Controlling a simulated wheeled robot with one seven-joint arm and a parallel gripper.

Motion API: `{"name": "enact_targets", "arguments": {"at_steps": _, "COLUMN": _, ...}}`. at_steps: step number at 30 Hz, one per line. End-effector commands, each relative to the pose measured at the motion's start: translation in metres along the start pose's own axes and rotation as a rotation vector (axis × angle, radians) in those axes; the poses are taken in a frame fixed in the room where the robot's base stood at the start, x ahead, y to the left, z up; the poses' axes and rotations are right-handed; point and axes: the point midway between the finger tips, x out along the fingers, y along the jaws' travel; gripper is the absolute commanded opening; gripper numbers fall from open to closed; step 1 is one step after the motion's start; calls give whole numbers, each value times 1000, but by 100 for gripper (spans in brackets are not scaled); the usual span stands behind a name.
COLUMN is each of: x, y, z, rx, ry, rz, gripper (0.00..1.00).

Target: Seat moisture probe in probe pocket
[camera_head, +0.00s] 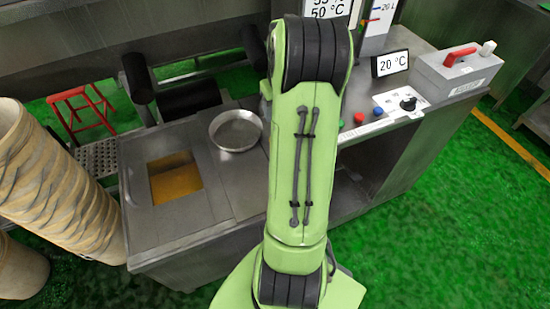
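My green and black arm rises through the middle of the view and hides part of the bench behind it. My gripper is not in view. I cannot make out a moisture probe or a probe pocket for certain. A grey box (455,78) with a red handle (459,56) and a small white knob (487,48) stands at the right end of the bench.
The steel bench (150,222) has an opening with orange-yellow contents (174,180). A round metal pan (235,131), coloured buttons (359,118), a black knob (408,103) and a 20 °C display (390,63) are on it.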

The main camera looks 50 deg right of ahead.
Motion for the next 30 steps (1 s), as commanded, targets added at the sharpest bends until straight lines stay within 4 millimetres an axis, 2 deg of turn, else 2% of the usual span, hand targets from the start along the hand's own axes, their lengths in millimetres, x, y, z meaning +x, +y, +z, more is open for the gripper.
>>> {"name": "enact_targets", "arguments": {"at_steps": 3, "x": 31, "y": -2, "z": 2, "rx": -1, "ry": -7, "rz": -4, "gripper": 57}}
{"name": "enact_targets", "arguments": {"at_steps": 9, "x": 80, "y": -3, "z": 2, "rx": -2, "ry": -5, "rz": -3, "gripper": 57}}
{"name": "enact_targets", "arguments": {"at_steps": 16, "x": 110, "y": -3, "z": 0, "rx": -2, "ry": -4, "rz": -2, "gripper": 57}}
{"name": "enact_targets", "arguments": {"at_steps": 21, "x": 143, "y": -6, "z": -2, "rx": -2, "ry": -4, "rz": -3, "gripper": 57}}
{"name": "enact_targets", "arguments": {"at_steps": 24, "x": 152, "y": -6, "z": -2, "rx": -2, "ry": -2, "rz": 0, "gripper": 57}}
{"name": "enact_targets", "arguments": {"at_steps": 30, "x": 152, "y": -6, "z": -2, "rx": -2, "ry": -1, "rz": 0, "gripper": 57}}
